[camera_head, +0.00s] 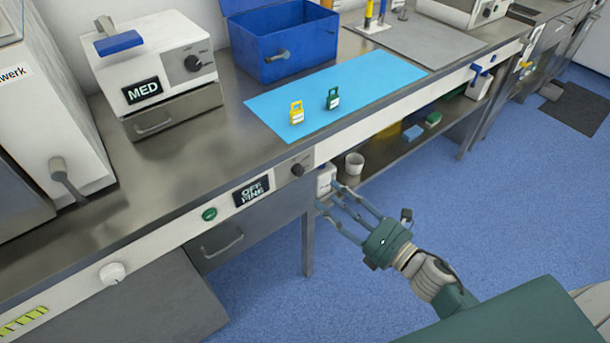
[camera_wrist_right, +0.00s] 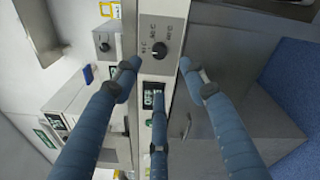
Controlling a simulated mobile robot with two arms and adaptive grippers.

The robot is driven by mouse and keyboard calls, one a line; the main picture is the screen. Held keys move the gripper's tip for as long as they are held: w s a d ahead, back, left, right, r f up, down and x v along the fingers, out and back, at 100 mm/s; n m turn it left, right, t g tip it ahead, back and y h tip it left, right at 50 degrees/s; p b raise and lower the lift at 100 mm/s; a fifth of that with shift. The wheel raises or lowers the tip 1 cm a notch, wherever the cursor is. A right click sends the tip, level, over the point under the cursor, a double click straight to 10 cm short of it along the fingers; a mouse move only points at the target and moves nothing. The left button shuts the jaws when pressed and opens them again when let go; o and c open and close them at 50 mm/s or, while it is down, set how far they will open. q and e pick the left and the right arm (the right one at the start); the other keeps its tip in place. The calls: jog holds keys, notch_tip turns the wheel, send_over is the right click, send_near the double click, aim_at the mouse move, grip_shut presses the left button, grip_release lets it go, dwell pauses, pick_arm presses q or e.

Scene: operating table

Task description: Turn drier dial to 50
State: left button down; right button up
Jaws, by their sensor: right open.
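My right gripper (camera_head: 336,205) is open and empty, in front of the panel and a little to the right of and below the dial. Its fingers also show in the right wrist view (camera_wrist_right: 158,72), apart from the dial. My left gripper is not in view.
A MED device (camera_head: 165,85) with its own dial (camera_head: 193,63) stands on the bench. A white knob (camera_head: 112,273) is lower left.

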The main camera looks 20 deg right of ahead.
aim_at(301, 173)
jog(key=p+x, duration=0.1)
jog(key=x, duration=0.9)
jog(key=shift+w+a+p, duration=0.2)
jog(key=shift+p, duration=0.15)
jog(key=shift+f, duration=0.1)
grip_shut()
